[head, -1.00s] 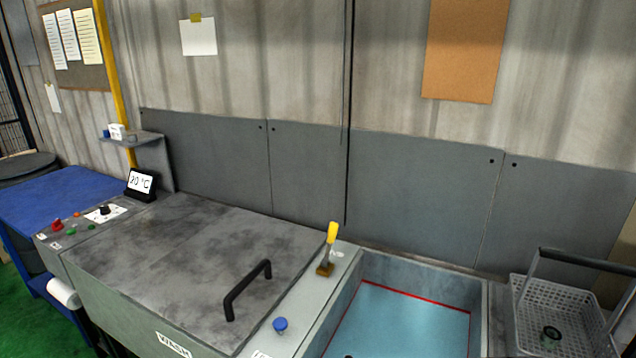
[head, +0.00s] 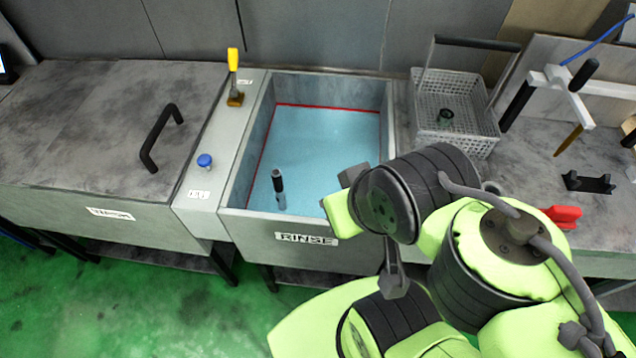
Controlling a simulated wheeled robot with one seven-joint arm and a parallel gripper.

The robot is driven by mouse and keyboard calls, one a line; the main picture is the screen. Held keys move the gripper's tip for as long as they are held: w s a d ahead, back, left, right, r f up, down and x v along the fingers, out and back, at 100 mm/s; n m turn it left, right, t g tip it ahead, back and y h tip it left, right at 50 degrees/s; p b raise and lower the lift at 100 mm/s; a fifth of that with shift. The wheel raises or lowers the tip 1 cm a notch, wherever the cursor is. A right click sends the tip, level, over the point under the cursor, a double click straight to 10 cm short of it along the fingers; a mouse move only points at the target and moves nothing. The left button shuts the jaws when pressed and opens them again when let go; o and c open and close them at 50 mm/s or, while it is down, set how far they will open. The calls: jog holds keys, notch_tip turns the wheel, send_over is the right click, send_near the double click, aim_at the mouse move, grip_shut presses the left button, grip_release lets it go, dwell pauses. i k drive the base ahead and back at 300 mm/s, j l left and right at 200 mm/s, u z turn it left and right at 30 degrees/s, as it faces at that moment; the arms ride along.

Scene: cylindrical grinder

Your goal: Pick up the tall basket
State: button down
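A light grey mesh basket (head: 455,118) with a tall dark handle (head: 478,43) stands upright on the grey worktop to the right of the rinse tank. It is the only basket I see, and a small dark ring-shaped part (head: 446,117) lies in it. My green and black arm reaches in from the lower right, in front of the rinse tank's right side and the worktop. Its end is below and left of the basket, apart from it in the picture. I cannot make out the fingertips, nor whether they are open or shut.
The rinse tank (head: 303,239) is open, with pale blue liquid and a dark upright rod (head: 278,185) in it. A lidded wash tank (head: 90,120) is at left. Right of the basket stands a white-armed fixture (head: 560,88); a black holder (head: 589,182) and red clamp (head: 563,216) lie nearer.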

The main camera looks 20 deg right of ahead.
aim_at(474, 129)
jog(key=z, duration=1.6)
